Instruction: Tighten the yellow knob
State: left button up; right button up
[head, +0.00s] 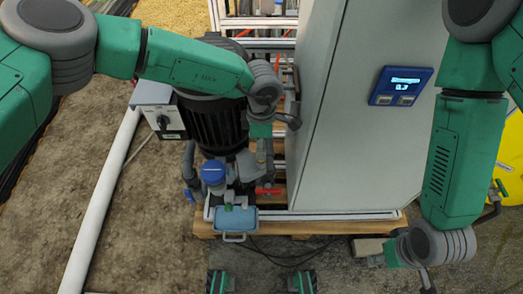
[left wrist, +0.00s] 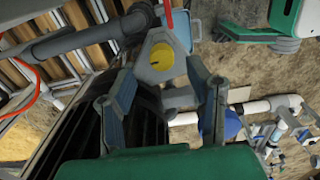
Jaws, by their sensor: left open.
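The yellow knob (left wrist: 162,57) is round and sits on a grey three-lobed body (left wrist: 154,72) in the left wrist view. My left gripper (left wrist: 161,76) is open, with one finger on each side of the grey body. I cannot tell whether either finger touches it. In the head view my left gripper (head: 265,160) points down beside the black motor, and the knob cannot be made out there. My right gripper (head: 378,261) is low at the right, in front of the cabinet. Its fingers are too small and hidden to read.
A black motor (head: 212,122) and blue-capped pump (head: 213,172) stand left of the grey cabinet (head: 345,120), which has a small display (head: 401,86). A light blue box (head: 234,220) sits at the pallet's front. A white pipe (head: 98,205) runs along the ground at left.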

pick_arm(q)
notch_tip(320, 180, up, 8)
jog(key=shift+f, duration=0.15)
dwell(0.4)
